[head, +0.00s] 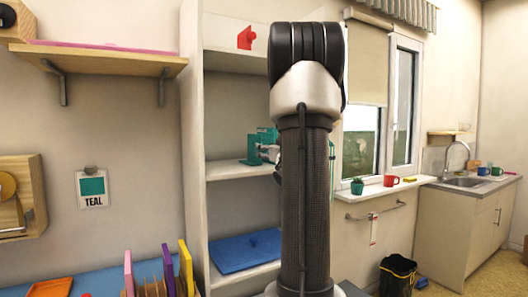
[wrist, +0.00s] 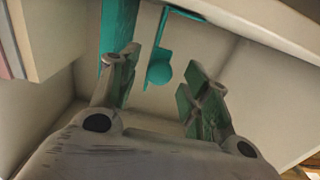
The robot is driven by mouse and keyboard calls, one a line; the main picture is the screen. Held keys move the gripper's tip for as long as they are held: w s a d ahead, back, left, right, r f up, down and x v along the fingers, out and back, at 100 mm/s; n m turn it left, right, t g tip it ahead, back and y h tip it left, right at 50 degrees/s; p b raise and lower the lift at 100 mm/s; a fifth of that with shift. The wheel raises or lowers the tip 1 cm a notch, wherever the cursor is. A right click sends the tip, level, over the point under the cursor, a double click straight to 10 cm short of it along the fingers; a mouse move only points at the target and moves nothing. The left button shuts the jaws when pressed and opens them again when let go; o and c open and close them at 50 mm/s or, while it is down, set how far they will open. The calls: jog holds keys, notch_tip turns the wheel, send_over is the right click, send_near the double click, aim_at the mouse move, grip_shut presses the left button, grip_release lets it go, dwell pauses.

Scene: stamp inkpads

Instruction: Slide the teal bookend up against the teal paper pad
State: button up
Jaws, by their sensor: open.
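The teal bookend (wrist: 161,35) shows in the wrist view as a thin upright plate with a round knob, beyond and between my fingertips. A taller teal slab (wrist: 118,28), seemingly the teal paper pad, stands to its left behind my left finger, with a gap between the two. My gripper (wrist: 163,62) is open, with nothing held between its fingers. In the head view the teal items (head: 254,146) stand on the middle shelf. My arm hides their right side and most of my gripper there, so I cannot tell them apart.
The white shelf unit (head: 194,130) has a side wall on the left and a board above the teal items. A blue flat piece with a knob (head: 232,256) lies on the shelf below. A red item (head: 246,38) is higher up. A TEAL sign (head: 92,188) hangs on the wall.

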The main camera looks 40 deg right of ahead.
jog(key=shift+w+d, duration=0.15)
jog(key=shift+w, duration=0.45)
grip_shut()
jog(key=s+d, duration=0.1)
jog(key=d, duration=0.3)
jog(key=s+d, duration=0.1)
jog(key=d, duration=0.4)
jog(key=s+d, duration=0.1)
jog(key=d, duration=0.3)
jog(key=shift+s+d, duration=0.15)
jog(key=shift+d, duration=0.05)
grip_release()
jog(key=v, duration=1.2)
